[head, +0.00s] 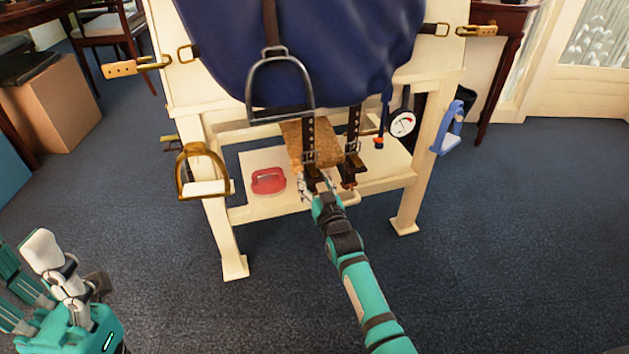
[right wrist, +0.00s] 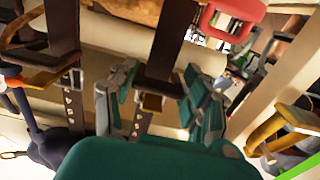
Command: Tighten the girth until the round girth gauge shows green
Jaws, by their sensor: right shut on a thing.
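The round girth gauge (head: 403,124) hangs at the right of the stand. Its white dial has a red part; the needle is too small to read. Two dark straps with holes and buckles hang below the blue saddle pad (head: 300,50), beside a tan fleecy girth (head: 293,131). My right gripper (head: 320,186) is shut on the lower end of the left strap (head: 309,133). In the right wrist view this strap (right wrist: 172,45) runs between the fingers. The right strap (head: 354,123) hangs free beside it. My left gripper (head: 72,275) is low at the left, away from the stand; its jaw opening is unclear.
The cream wooden stand (head: 228,240) has a shelf with a red-pink handled object (head: 268,181). A metal stirrup (head: 281,85) hangs above the straps. A brass stirrup (head: 203,172) is at the left leg, a blue holder (head: 450,128) at the right. The carpet in front is clear.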

